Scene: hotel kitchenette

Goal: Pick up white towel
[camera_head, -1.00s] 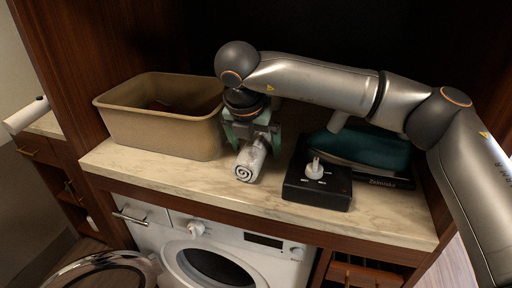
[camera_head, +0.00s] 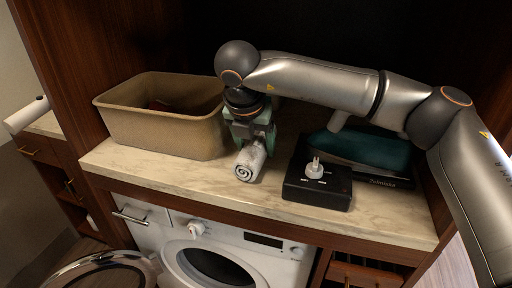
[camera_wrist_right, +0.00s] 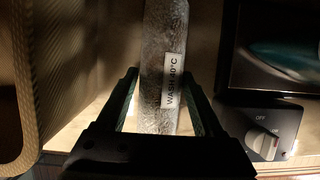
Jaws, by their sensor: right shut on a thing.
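The white towel (camera_head: 248,166) is rolled up, its spiral end facing the front of the marble counter. In the head view it lies on or just above the counter, between the tan bin and the black box. My right gripper (camera_head: 252,143) comes down from above and is shut on the towel. In the right wrist view the towel (camera_wrist_right: 163,70) stands between my fingers (camera_wrist_right: 163,105) and bears a label reading "WASH 40°C". Its underside is hidden. My left gripper is not in view.
A tan bin (camera_head: 150,130) stands left of the towel. A black box with a white knob (camera_head: 316,188) stands right, with a teal iron-like thing (camera_head: 365,152) behind it. Below the counter (camera_head: 200,183) is a washing machine (camera_head: 240,244) with its door (camera_head: 100,270) open.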

